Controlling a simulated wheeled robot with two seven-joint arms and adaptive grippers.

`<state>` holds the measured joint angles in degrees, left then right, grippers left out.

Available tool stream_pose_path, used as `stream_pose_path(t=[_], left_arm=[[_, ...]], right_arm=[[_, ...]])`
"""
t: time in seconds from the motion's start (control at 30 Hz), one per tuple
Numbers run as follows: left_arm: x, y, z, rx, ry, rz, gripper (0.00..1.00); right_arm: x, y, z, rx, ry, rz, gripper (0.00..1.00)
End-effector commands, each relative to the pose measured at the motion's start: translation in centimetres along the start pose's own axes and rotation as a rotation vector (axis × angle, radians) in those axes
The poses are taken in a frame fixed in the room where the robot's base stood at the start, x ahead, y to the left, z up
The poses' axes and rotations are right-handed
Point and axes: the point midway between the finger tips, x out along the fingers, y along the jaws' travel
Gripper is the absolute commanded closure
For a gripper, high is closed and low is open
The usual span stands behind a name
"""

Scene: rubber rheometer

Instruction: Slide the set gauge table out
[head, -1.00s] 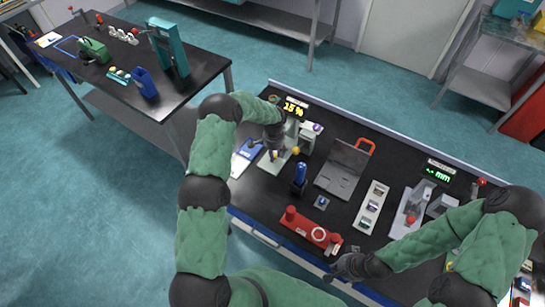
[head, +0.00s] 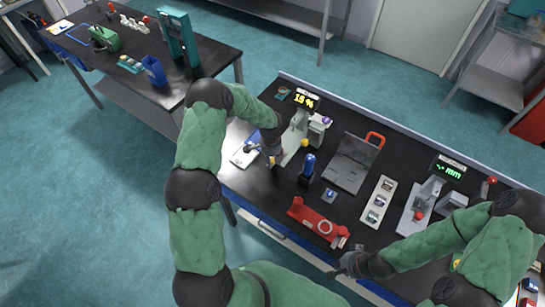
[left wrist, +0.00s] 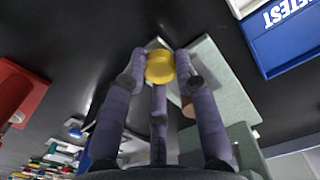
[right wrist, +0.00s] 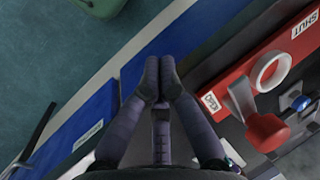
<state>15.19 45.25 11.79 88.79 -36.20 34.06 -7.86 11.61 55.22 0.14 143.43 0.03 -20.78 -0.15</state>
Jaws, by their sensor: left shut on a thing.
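The set gauge (head: 317,127) stands at the far left of the dark bench, by the lit 15 % display (head: 305,99). Its pale grey-green sliding table (head: 293,150) reaches out to the left of the gauge body; it also shows in the left wrist view (left wrist: 221,82). My left gripper (head: 271,161) is shut on a yellow knob (left wrist: 160,67), with fingers on both sides of it. The fingers hide part of the table. My right gripper (head: 333,272) hangs at the bench's front edge, fingertips together and empty; it also shows in the right wrist view (right wrist: 157,78).
A blue-and-white card (head: 245,152) lies left of the table. A blue cylinder (head: 308,164) stands to its right. A red fixture (head: 318,225) with a white ring is near the front edge, close to my right gripper. Grey plates (head: 351,163) lie mid-bench.

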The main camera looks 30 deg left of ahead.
Motion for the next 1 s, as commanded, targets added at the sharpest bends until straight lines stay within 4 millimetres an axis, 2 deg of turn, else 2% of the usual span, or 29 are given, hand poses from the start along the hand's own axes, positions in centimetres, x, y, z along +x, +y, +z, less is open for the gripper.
stream_pose_path(t=[0.17,0.2,0.23,0.27,0.67,0.77,1.0], left_arm=[[0.1,0.2,0.1,0.001,-0.003,0.003,1.0],[0.1,0.2,0.1,0.001,-0.003,0.003,0.59],[0.1,0.2,0.1,0.001,-0.003,0.003,0.51],[0.1,0.1,0.1,0.001,-0.003,0.003,0.46],[-0.4,0.0,0.0,0.0,-0.001,0.0,0.46],[-1.5,0.0,0.0,-0.001,0.0,-0.001,0.46],[-6.1,0.0,-0.1,0.0,0.002,-0.001,0.46]], right_arm=[[0.0,0.0,0.0,0.0,0.0,0.0,1.0],[0.0,0.0,0.0,0.0,0.0,0.0,1.0],[0.0,0.0,0.0,0.0,0.0,0.0,1.0],[0.0,0.0,0.0,0.0,0.0,0.0,1.0],[0.0,0.0,0.0,0.0,0.0,0.0,1.0],[0.0,0.0,0.0,0.0,0.0,0.0,1.0],[0.0,0.0,0.0,0.0,0.0,0.0,1.0]])
